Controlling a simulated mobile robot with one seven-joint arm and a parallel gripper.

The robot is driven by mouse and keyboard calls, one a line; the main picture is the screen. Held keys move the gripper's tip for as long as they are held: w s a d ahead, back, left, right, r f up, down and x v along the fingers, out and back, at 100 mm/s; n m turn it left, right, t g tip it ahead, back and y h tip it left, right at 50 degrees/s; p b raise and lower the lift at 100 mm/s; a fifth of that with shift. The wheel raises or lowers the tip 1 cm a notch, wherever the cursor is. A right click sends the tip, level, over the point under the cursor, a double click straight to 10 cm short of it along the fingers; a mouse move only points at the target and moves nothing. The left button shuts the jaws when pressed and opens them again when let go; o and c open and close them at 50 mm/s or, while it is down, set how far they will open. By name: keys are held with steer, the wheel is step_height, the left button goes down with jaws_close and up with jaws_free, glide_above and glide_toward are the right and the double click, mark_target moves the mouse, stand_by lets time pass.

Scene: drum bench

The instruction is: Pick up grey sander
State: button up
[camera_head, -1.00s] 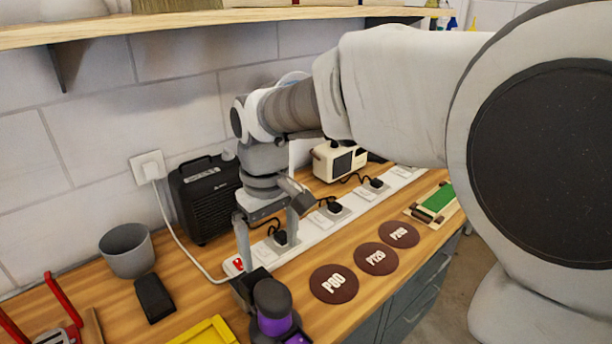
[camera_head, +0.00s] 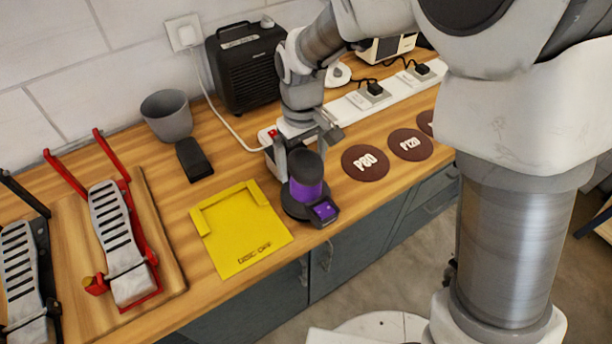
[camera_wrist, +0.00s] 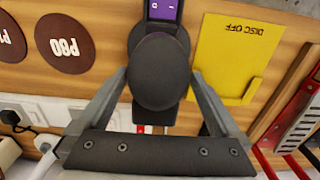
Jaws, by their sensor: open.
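A sander with a dark grey rounded top, a purple band and a dark round base (camera_head: 306,186) stands upright on the wooden bench near its front edge. Its purple control panel faces the front edge. In the wrist view its dark top (camera_wrist: 158,72) sits in the middle, between the fingers. My gripper (camera_head: 303,160) is open over the sander, one finger on each side of its top. In the wrist view my gripper (camera_wrist: 158,82) shows no clear finger contact; I cannot tell whether either finger touches.
A yellow "DISC OFF" plate (camera_head: 238,232) lies left of the sander; brown discs (camera_head: 365,162) lie right. A white power strip (camera_head: 350,107), black box (camera_head: 246,68) and grey cup (camera_head: 167,116) stand behind. Grey slotted tools in red (camera_head: 118,240) and black (camera_head: 20,270) frames lie far left.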

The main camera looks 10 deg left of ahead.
step_height(320, 180, down, 5)
steer(key=shift+d+r, duration=0.15)
steer(key=shift+r, duration=0.05)
steer(key=c, duration=1.4)
steer(key=shift+w+r, duration=0.1)
steer(key=shift+w, duration=0.05)
steer(key=shift+c, duration=0.4)
steer(key=shift+r, duration=0.15)
